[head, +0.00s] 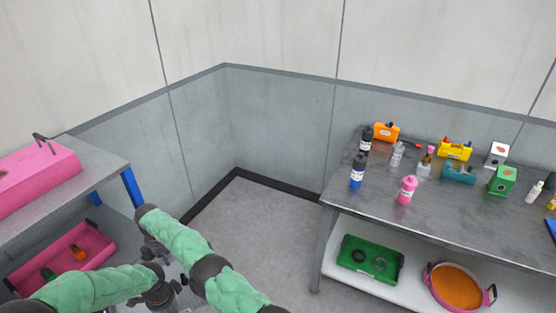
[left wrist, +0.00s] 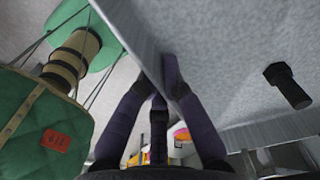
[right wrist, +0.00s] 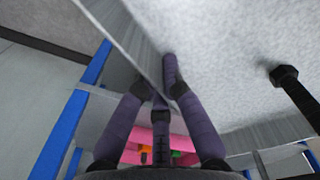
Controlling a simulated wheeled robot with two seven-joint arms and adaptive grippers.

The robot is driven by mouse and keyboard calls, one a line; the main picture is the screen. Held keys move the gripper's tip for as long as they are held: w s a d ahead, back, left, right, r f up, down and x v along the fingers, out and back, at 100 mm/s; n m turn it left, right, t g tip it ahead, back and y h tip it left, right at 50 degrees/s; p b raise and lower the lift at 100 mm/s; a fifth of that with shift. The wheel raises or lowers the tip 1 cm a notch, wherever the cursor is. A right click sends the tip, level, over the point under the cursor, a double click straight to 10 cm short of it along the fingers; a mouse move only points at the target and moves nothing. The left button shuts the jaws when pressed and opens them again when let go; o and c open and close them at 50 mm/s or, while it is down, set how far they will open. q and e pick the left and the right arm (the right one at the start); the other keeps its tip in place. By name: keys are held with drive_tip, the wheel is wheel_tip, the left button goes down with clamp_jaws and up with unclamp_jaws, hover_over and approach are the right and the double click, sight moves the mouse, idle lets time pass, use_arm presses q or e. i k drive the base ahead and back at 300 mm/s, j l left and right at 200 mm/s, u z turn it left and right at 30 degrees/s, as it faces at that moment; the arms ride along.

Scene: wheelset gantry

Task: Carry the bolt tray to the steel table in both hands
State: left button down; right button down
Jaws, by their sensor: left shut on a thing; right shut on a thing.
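The bolt tray, a grey metal tray, has its wall between my fingers in the left wrist view (left wrist: 230,50) and the right wrist view (right wrist: 225,50). A dark bolt lies in it, showing in the left wrist view (left wrist: 288,86) and the right wrist view (right wrist: 292,88). My left gripper (left wrist: 165,85) and my right gripper (right wrist: 167,82) are each shut on the tray's wall. In the head view my right gripper (head: 153,252) is low at the left, partly hidden by my arms, which hide most of the tray. The steel table (head: 440,207) stands apart at the right.
Bottles, including a blue one (head: 357,172) and a pink one (head: 407,189), and several toolbox-like items crowd the steel table's top. Its near strip is bare. A green bin (head: 370,260) sits on its shelf. A bench (head: 105,158) with a pink box (head: 35,175) stands left. Floor between is clear.

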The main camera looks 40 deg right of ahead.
sight(484, 224)
drive_tip(key=z, duration=1.15)
drive_tip(key=l+z, duration=0.15)
drive_tip(key=z, duration=0.3)
drive_tip(key=l+z, duration=0.2)
drive_tip(key=z, duration=0.25)
drive_tip(key=l, duration=1.55)
drive_tip(key=i+l, duration=0.4)
drive_tip(key=i, duration=1.1)
